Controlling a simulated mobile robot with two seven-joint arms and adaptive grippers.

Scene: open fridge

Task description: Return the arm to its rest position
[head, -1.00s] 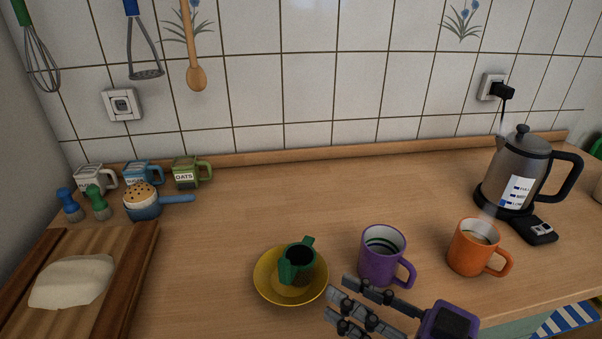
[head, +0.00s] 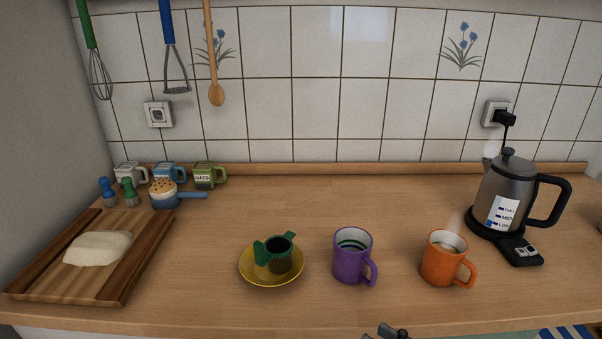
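One of my grippers (head: 388,331) shows only as a dark tip at the bottom edge of the head view, below the counter's front edge and right of centre. The rest of it is cut off, so whether it is open or shut is hidden. It is apart from the purple mug (head: 352,257) and the orange mug (head: 443,260), which stand upright on the counter above it. My other gripper is out of view.
A steaming kettle (head: 501,190) is at the right. A wooden board (head: 128,276) with dough (head: 97,248) lies at the left.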

